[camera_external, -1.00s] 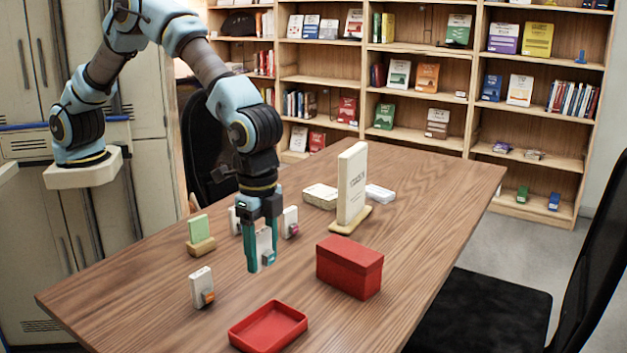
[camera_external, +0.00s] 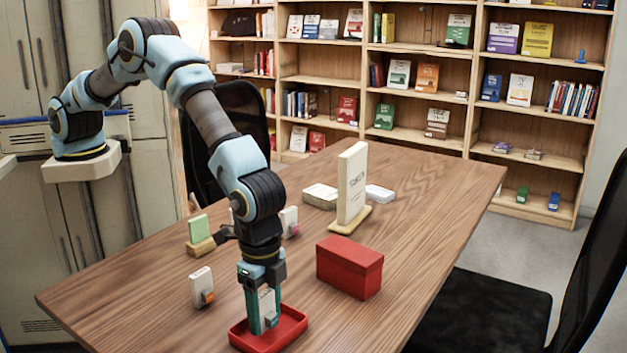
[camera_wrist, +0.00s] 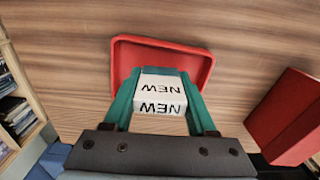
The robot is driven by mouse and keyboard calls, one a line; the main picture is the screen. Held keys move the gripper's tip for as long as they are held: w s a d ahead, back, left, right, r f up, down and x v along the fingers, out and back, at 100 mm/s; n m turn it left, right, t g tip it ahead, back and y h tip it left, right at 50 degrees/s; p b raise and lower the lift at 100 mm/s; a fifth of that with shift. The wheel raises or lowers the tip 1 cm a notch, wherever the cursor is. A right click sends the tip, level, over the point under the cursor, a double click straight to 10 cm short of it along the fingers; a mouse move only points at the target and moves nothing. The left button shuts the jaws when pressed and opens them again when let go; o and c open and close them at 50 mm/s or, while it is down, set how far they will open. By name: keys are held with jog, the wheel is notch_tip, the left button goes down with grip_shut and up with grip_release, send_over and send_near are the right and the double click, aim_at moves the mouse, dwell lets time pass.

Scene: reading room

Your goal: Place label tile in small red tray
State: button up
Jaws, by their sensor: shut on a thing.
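The label tile (camera_wrist: 160,95) is white with the black word NEW on it. My gripper (camera_external: 263,322) is shut on the tile, with one teal finger on each side of it in the wrist view (camera_wrist: 160,92). In the external view the tile (camera_external: 266,303) is upright between the fingers. The small red tray (camera_external: 296,329) is shallow and open, near the table's front. The fingers and tile are over the tray, low in its outline; I cannot tell whether the tile touches its floor. In the wrist view the tray (camera_wrist: 199,66) shows behind the tile, its near part hidden.
A closed red box (camera_external: 349,267) stands right of my gripper. A tall white sign (camera_external: 352,183) stands farther back. The table's right side is clear.

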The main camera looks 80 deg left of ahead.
aim_at(264, 294)
jog(key=shift+f, duration=0.45)
jog(key=shift+f, duration=0.2)
jog(key=o, duration=1.4)
notch_tip(264, 294, up, 12)
jog(key=shift+r+b, duration=0.25)
jog(key=shift+b, duration=0.95)
jog(key=a+r+n+t, duration=0.1)
jog(key=a+r+n, duration=0.1)
jog(key=a, duration=1.2)
jog(key=a+r+n, duration=0.2)
jog(key=a, duration=1.3)
jog(key=s+a+n, duration=0.1)
jog(key=s+a, duration=0.3)
jog(key=a, duration=0.1)
jog(key=s+a+n, duration=0.1)
jog(key=s+a, duration=0.3)
jog(key=a, duration=0.2)
jog(key=s+a+f+n, duration=0.1)
jog(key=s+a, duration=0.3)
jog(key=a, duration=0.2)
jog(key=shift+s+a+n+t, duration=0.1)
jog(key=shift+s+n+t, duration=0.1)
jog(key=shift+n+t, duration=0.15)
